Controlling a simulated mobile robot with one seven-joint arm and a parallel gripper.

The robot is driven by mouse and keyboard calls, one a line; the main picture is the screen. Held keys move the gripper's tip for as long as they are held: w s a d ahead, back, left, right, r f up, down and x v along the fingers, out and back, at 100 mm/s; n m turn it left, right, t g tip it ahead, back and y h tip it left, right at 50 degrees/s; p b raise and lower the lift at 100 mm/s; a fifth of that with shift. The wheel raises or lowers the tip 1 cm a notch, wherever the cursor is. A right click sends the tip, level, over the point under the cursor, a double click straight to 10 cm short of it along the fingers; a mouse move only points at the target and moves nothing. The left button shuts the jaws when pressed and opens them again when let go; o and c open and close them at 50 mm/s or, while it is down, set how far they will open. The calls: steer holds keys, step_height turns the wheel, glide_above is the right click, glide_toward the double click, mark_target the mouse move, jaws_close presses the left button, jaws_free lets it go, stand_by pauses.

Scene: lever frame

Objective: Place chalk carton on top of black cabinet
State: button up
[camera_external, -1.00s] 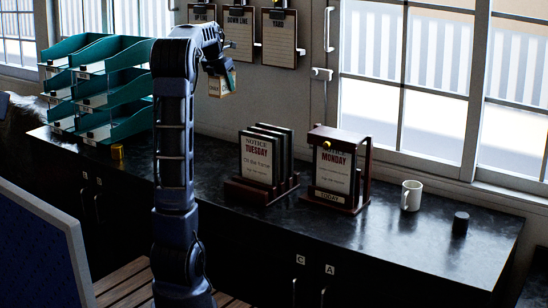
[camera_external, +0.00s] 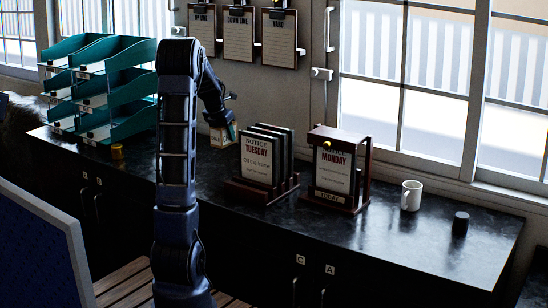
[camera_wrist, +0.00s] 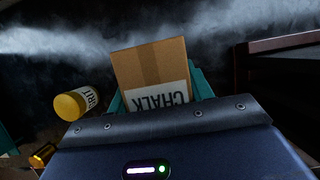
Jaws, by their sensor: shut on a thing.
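The chalk carton, a brown box with a white label, is between the teal fingers of my gripper (camera_external: 221,122). In the wrist view the carton (camera_wrist: 151,62) shows its taped face and an upside-down CHALK label. In the external view the carton (camera_external: 224,138) hangs low over the black cabinet (camera_external: 420,235), left of the TUESDAY notice rack. My gripper is shut on it. I cannot tell whether the carton's base touches the cabinet top. My arm column hides part of the cabinet to the left.
The TUESDAY notice rack (camera_external: 258,160) stands close right of the carton, then the MONDAY frame (camera_external: 335,170), a white mug (camera_external: 411,195) and a dark cylinder (camera_external: 460,223). Teal trays (camera_external: 110,85) stand left. A yellow-capped jar (camera_wrist: 78,104) lies beside the carton in the wrist view.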

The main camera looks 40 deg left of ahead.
mark_target(216, 131)
steer(key=shift+f, duration=4.65)
steer(key=shift+f, duration=0.15)
steer(key=o, duration=1.1)
steer(key=shift+o, duration=0.2)
steer(key=v, duration=1.2)
steer(key=shift+s+d, duration=0.1)
